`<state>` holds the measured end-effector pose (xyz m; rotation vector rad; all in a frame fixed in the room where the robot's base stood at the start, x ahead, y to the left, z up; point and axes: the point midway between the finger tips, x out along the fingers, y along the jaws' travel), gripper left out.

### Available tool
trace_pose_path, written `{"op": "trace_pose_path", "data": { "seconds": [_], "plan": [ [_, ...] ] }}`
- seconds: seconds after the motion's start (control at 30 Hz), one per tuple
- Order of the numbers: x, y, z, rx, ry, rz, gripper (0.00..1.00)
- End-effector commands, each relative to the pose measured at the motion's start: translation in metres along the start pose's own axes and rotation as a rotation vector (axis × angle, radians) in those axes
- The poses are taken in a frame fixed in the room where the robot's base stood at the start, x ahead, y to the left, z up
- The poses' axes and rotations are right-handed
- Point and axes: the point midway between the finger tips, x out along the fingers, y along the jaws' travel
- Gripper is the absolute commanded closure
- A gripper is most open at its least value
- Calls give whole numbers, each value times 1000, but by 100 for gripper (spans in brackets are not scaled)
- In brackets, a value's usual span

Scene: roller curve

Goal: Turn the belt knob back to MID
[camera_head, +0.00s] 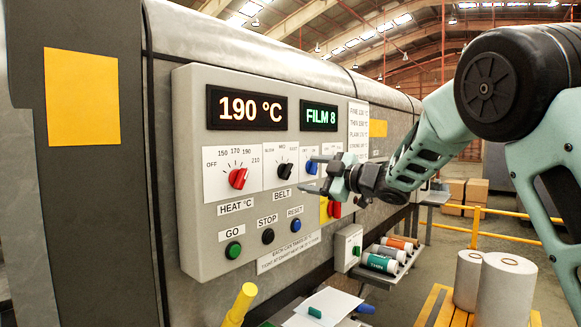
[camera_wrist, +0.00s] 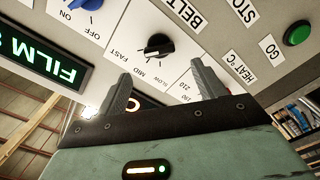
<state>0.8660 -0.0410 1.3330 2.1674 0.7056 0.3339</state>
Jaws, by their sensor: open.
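The belt knob (camera_head: 285,170) is a small black dial on the grey control panel, above the BELT label. It also shows in the wrist view (camera_wrist: 159,44), upside down, with SLOW, MID and FAST printed around it. Its white pointer mark appears to lie towards the FAST side; the exact angle is hard to tell. My gripper (camera_head: 313,175) is open and empty, just right of the knob in the head view. In the wrist view its two fingers (camera_wrist: 160,72) are spread, with the knob beyond and between them, apart from both.
A red heat knob (camera_head: 238,178) is left of the belt knob; a blue ON/OFF knob (camera_head: 311,166) is close on its right, by my fingers. Green GO (camera_head: 233,250), black STOP (camera_head: 268,236) and blue RESET (camera_head: 295,225) buttons sit below. The display (camera_head: 246,108) reads 190 °C.

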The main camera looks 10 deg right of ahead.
Motion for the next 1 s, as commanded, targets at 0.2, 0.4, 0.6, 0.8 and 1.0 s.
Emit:
{"op": "trace_pose_path", "data": {
  "seconds": [0.2, 0.4, 0.6, 0.8, 1.0],
  "plan": [
    [45, 1, -1, -1, 0, -2, 31],
    [70, 1, -1, -1, -1, -1, 31],
    [78, 0, 0, 1, -1, 0, 31],
    [78, 0, 0, 1, -1, 1, 31],
    [78, 0, 0, 1, -1, 1, 76]
  ]
}}
